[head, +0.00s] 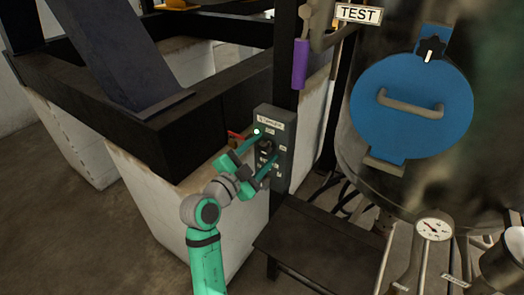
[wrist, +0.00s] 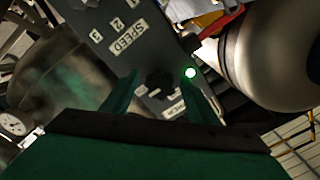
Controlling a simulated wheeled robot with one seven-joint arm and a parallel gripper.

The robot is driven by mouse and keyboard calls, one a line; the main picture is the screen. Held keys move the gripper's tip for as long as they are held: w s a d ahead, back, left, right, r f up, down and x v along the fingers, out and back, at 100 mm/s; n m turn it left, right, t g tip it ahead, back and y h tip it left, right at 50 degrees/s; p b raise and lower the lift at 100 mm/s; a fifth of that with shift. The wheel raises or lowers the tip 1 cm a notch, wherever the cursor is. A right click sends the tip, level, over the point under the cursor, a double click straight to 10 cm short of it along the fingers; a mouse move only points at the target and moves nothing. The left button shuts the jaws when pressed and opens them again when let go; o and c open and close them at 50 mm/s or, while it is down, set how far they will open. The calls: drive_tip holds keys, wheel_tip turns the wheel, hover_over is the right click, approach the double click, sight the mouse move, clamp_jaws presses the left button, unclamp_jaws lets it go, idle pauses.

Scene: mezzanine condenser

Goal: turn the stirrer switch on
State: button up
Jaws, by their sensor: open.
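The grey stirrer panel (head: 284,168) hangs on a dark post and also fills the middle of the wrist view (wrist: 110,35). Its dark rotary switch (wrist: 160,82) lies between my fingertips in the wrist view. A small round lamp (head: 257,131) beside the switch glows whitish green, also in the wrist view (wrist: 190,73). My gripper (head: 269,147) is open in front of the panel, one finger on each side of the switch. I cannot tell whether the fingers touch it. The switch's pointer direction is unclear.
A "SPEED" label (wrist: 127,39) with numbers is on the panel. A purple-handled lever (head: 300,64) hangs above it. The large vessel with a blue round cover (head: 410,125) stands right, with a gauge (head: 434,229) below. A dark beam (head: 185,135) lies left.

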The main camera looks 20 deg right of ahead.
drive_tip(key=shift+a, duration=0.1)
drive_tip(key=v, duration=1)
drive_tip(key=shift+s+a, duration=0.25)
drive_tip(key=shift+s, duration=0.05)
drive_tip(key=s+a+f+n+t+y, duration=0.2)
drive_tip(key=s+f+n+y, duration=0.25)
drive_tip(key=f, duration=0.35)
drive_tip(key=s+a+f+n+t+y, duration=0.1)
drive_tip(key=s+a+f+n+y, duration=0.15)
drive_tip(key=f+n, duration=0.45)
drive_tip(key=s+a+f+n+t+y, duration=0.15)
drive_tip(key=s+f+n+y, duration=0.3)
drive_tip(key=f, duration=0.45)
drive_tip(key=s+a+f+n+y, duration=0.1)
drive_tip(key=s+a+f+n, duration=0.1)
drive_tip(key=s, duration=0.4)
drive_tip(key=s+a+f+n+y, duration=0.1)
drive_tip(key=s+a+f+n, duration=0.15)
drive_tip(key=s, duration=0.45)
drive_tip(key=v, duration=1.4)
drive_tip(key=shift+s+m+y, duration=0.3)
drive_tip(key=shift+m+y, duration=0.05)
drive_tip(key=shift+m, duration=0.1)
